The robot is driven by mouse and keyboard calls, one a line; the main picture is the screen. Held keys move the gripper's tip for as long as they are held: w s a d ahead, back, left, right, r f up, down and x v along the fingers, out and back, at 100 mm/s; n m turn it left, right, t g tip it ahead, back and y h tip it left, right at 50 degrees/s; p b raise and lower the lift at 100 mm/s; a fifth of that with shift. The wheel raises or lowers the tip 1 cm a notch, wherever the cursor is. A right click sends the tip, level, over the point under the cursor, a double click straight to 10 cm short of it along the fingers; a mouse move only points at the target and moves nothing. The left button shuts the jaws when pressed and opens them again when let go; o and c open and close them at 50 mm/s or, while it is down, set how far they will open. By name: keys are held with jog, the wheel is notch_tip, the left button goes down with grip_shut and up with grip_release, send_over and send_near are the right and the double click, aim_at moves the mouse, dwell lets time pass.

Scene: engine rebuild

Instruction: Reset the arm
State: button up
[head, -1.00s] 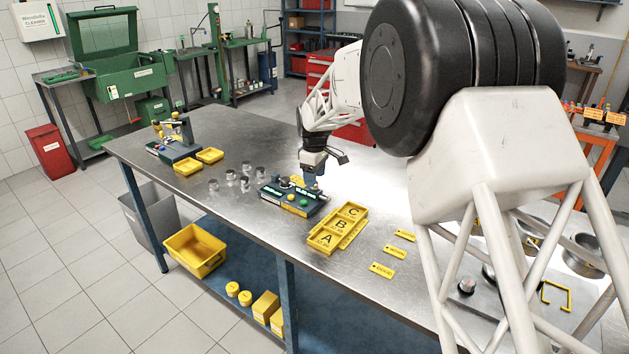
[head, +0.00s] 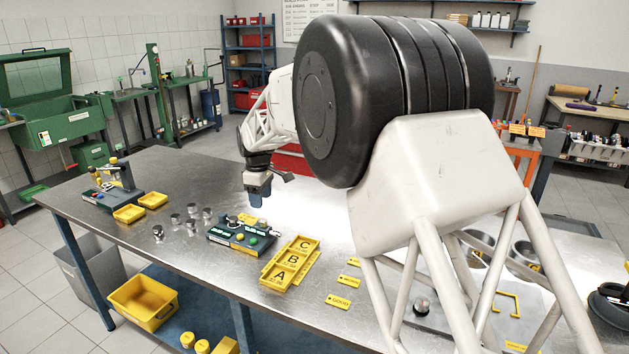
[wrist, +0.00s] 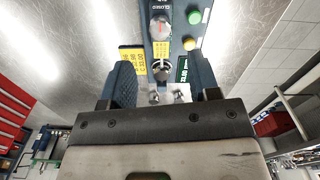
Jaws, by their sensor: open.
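My gripper (head: 257,190) is above the steel workbench, a little above and behind the dark blue test box (head: 240,236) with green displays and coloured buttons. In the wrist view, two blue fingers (wrist: 166,80) stand apart with nothing held between them. Beyond them the same box (wrist: 174,35) shows a dial, a green button and a yellow button. A yellow label (wrist: 132,60) lies beside it. My arm's large joint hides part of the bench on the right.
A yellow tray marked A, B, C (head: 290,264) and yellow tags (head: 339,301) lie right of the box. Several small metal cylinders (head: 175,219) stand left of it. Two yellow bins (head: 129,213) and another device (head: 112,188) sit at the far left end.

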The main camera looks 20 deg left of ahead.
jog(key=d+r+m, duration=0.2)
jog(key=d+r, duration=0.3)
jog(key=d, duration=0.6)
jog(key=d+r+m, duration=0.3)
jog(key=d+r, duration=0.1)
jog(key=d, duration=0.8)
jog(key=s+d+r+m+t, duration=0.1)
jog(key=s+d+r+m, duration=0.15)
jog(key=d, duration=0.85)
jog(key=s+d+r+m, duration=0.2)
jog(key=s+d+r, duration=0.15)
jog(key=d, duration=0.75)
jog(key=s+d+f+m+t, duration=0.1)
jog(key=s+d+m, duration=0.5)
jog(key=s+d, duration=0.9)
jog(key=s+d+f+m, duration=0.2)
jog(key=s+d+f, duration=0.1)
jog(key=s+d, duration=0.2)
jog(key=s+d+f+m, duration=0.2)
jog(key=s+d, duration=0.4)
jog(key=s, duration=0.4)
jog(key=shift+f+m+t, duration=0.3)
jog(key=shift+f+m, duration=0.05)
jog(key=shift+f, duration=0.35)
jog(key=shift+r, duration=0.1)
